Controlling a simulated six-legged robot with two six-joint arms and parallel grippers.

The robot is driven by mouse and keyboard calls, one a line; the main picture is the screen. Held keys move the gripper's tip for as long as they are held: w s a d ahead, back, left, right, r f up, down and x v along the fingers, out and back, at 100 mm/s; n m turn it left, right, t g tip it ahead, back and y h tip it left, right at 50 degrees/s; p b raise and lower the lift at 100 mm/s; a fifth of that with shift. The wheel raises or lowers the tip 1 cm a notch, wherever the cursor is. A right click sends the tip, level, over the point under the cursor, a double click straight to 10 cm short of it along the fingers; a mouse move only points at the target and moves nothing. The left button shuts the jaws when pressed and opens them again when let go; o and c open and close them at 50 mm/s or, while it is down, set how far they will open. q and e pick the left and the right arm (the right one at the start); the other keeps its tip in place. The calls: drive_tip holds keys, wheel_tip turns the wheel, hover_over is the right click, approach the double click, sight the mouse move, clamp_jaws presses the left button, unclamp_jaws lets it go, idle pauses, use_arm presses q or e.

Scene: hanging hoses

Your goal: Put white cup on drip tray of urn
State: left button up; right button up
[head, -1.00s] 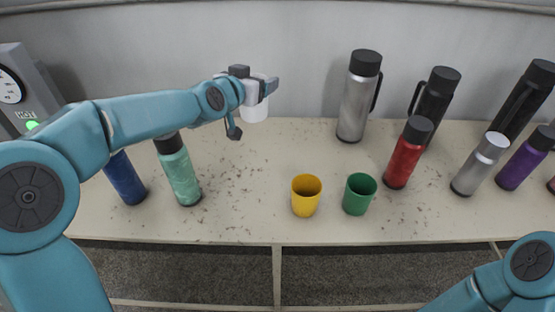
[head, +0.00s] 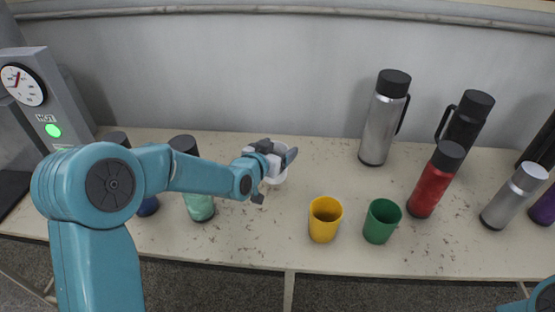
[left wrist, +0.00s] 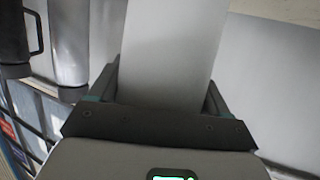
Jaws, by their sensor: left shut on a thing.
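The white cup (head: 279,179) is held by my left gripper (head: 272,166), mostly hidden behind the fingers in the head view. In the left wrist view the cup (left wrist: 172,50) fills the space between the jaws. The grey urn (head: 32,68) stands at the far left, with a dial and a lit green light. A dark flat surface (head: 12,186) at its foot looks like the drip tray, cut off by the picture's edge. The cup is well to the right of the urn. My right gripper is out of view.
A mint bottle (head: 200,205) and a blue bottle (head: 149,206) stand between urn and cup, partly behind my left arm. A yellow cup (head: 324,220) and a green cup (head: 381,222) stand front centre. A steel flask (head: 381,122) and a red bottle (head: 431,184) stand right.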

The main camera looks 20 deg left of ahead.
use_arm(q)
wheel_tip(320, 180, down, 4)
drive_tip(key=shift+s+r, duration=0.15)
drive_tip(key=shift+r, duration=0.05)
drive_tip(key=shift+f, duration=0.1)
drive_tip(key=shift+f, duration=0.15)
drive_tip(key=o, duration=1.1)
